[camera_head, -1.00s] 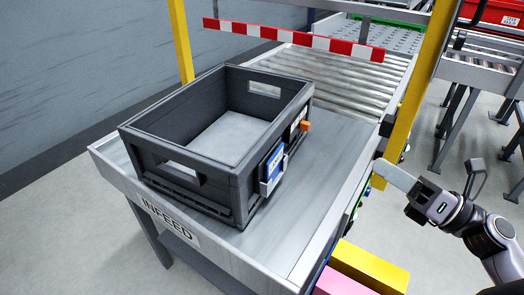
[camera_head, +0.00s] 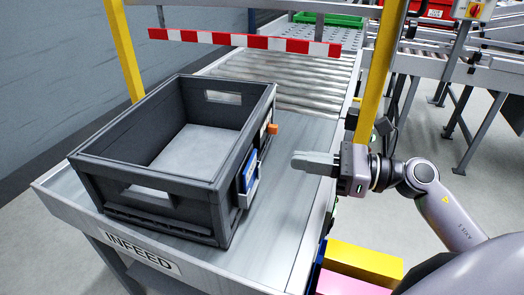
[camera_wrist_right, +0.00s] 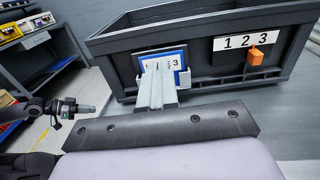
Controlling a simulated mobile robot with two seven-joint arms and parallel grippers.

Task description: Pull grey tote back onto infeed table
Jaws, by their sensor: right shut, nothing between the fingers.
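The grey tote (camera_head: 150,206), open-topped and empty inside, sits upright on the infeed table (camera_head: 268,262), near its left side. Its right wall carries a blue-edged card in a holder (camera_head: 248,180) and an orange tab (camera_head: 272,129). The wrist view shows the tote wall (camera_wrist_right: 211,75) with a "1 2 3" label. My right gripper (camera_head: 296,162) is shut and empty, to the right of the tote and apart from it in the head view. In the wrist view its fingers (camera_wrist_right: 157,82) overlap the card. My left gripper (camera_wrist_right: 85,109) shows at the left of the wrist view, its jaws unclear.
A red-and-white striped bar (camera_head: 245,41) hangs between two yellow posts (camera_head: 383,70) behind the tote, with rollers (camera_head: 290,75) beyond. Yellow (camera_head: 362,261) and pink boxes stand low at the table's right. A workbench (camera_wrist_right: 40,50) stands at left in the wrist view.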

